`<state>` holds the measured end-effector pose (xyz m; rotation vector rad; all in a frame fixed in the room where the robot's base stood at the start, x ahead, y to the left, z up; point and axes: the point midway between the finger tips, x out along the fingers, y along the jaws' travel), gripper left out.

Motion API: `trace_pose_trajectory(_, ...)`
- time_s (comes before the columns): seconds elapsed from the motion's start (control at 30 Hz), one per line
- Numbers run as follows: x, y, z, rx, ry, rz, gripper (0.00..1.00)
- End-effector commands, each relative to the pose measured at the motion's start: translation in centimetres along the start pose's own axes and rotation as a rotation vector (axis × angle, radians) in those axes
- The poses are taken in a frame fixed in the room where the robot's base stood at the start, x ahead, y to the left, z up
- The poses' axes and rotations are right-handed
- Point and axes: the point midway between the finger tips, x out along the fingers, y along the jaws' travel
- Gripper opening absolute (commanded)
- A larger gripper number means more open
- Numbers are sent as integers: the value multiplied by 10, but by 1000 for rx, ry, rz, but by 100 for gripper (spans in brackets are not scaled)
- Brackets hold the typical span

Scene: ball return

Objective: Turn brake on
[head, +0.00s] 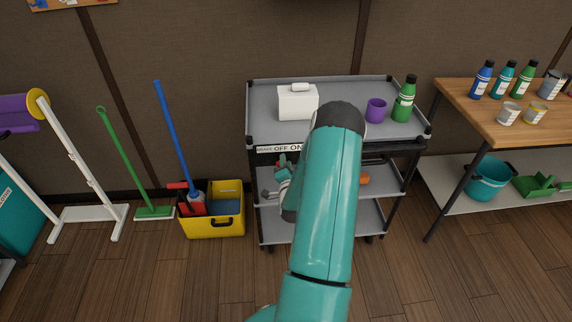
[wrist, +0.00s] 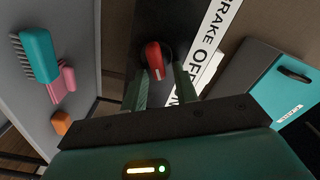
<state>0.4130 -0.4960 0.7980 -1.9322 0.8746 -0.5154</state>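The brake control is a red knob (wrist: 154,60) with a white mark on a dark panel, seen in the wrist view. A white label strip (wrist: 212,45) reading BRAKE OFF ON runs beside it, and part of ON is hidden by a finger. The same strip (head: 280,148) is on the front edge of the grey cart (head: 262,120) in the head view, where my arm covers its right end. My gripper (wrist: 161,72) is open, with its green fingers apart at the knob, one to each side. I cannot tell whether either finger touches it.
The cart top holds a white box (head: 297,103), a purple cup (head: 376,110) and a green bottle (head: 404,100). A teal brush (wrist: 38,55), a pink brush (wrist: 62,82) and an orange block (wrist: 61,122) lie on a grey shelf. A yellow bucket (head: 226,220) stands left of the cart.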

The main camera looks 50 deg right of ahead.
Motion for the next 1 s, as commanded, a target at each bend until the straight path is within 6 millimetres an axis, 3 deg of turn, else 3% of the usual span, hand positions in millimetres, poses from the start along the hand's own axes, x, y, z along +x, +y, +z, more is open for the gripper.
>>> trace_pose_trajectory(0.3,-1,0,1,1,-3,1,35)
trace_pose_trajectory(0.47,-11,0,1,0,-3,2,35)
trace_pose_trajectory(1.0,-120,0,2,1,-5,3,35)
